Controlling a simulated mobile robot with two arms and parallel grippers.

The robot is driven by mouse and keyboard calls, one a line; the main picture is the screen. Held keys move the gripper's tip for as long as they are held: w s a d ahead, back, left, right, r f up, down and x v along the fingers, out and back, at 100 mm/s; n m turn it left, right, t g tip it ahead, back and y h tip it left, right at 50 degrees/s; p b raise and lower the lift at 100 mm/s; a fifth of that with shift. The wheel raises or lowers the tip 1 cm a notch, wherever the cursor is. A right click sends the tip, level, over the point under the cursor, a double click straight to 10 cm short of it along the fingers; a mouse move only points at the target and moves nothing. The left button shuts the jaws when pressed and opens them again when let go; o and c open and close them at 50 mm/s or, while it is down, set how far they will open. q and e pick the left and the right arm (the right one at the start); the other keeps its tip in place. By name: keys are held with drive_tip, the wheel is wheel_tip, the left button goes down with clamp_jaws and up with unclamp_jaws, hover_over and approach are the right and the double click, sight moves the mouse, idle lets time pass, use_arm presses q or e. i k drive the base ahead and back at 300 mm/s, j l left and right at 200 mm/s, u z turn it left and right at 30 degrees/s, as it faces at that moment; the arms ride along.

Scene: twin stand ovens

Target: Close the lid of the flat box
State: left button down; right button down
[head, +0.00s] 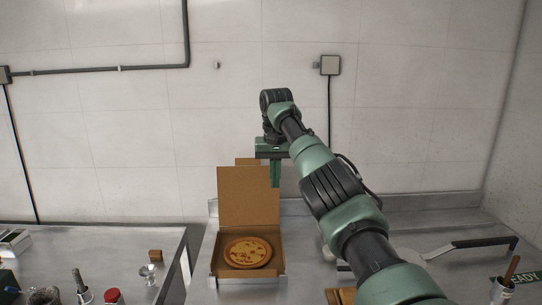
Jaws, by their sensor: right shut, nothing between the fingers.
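The flat box (216,262) is a brown cardboard pizza box on the metal counter, low in the middle of the head view. A pizza (248,252) lies in its base. Its lid (236,205) stands up at the back, open, with a small flap at its top edge. My right gripper (275,182) is shut and empty, pointing down at the upper right part of the lid. I cannot tell whether it touches the lid or stands in front of or behind it. My left gripper is not in view.
A metal peel with a black handle (482,242) lies on the right counter. Wooden blocks (340,296) sit at the bottom middle, partly hidden by my right arm. Several small items, including a red-topped jar (112,296), stand at left. A tiled wall (110,120) closes the back.

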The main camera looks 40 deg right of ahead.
sight(246, 196)
drive_tip(key=i+l, duration=0.5)
drive_tip(key=l, duration=0.15)
drive_tip(key=i+l, duration=0.5)
drive_tip(key=l, duration=0.15)
